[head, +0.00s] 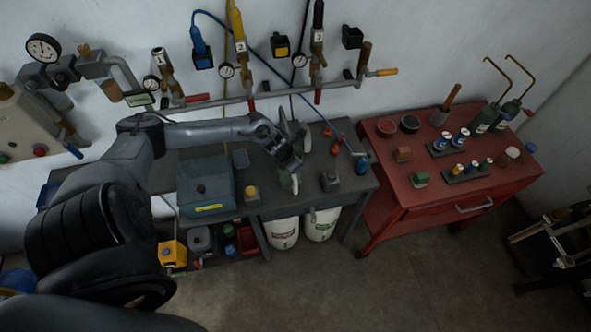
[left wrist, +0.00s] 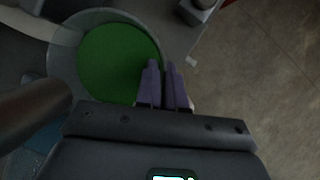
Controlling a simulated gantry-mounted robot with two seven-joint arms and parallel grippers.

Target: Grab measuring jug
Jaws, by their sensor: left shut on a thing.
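The measuring jug (head: 294,183) is at the front edge of the dark workbench (head: 268,208), mostly hidden behind my left gripper in the head view. In the left wrist view the jug (left wrist: 63,58) is a pale, see-through round vessel with green inside. My left gripper (head: 290,170) reaches down over it from the left. In the left wrist view its purple fingers (left wrist: 161,68) are close together at the jug's right side, shut on it. The part between the fingers is hidden. I cannot tell whether the jug touches the bench. My right gripper is out of view.
White buckets (head: 320,224) are below the bench. A red cart (head: 450,190) with bottles stands right. Pipes and gauges line the wall behind.

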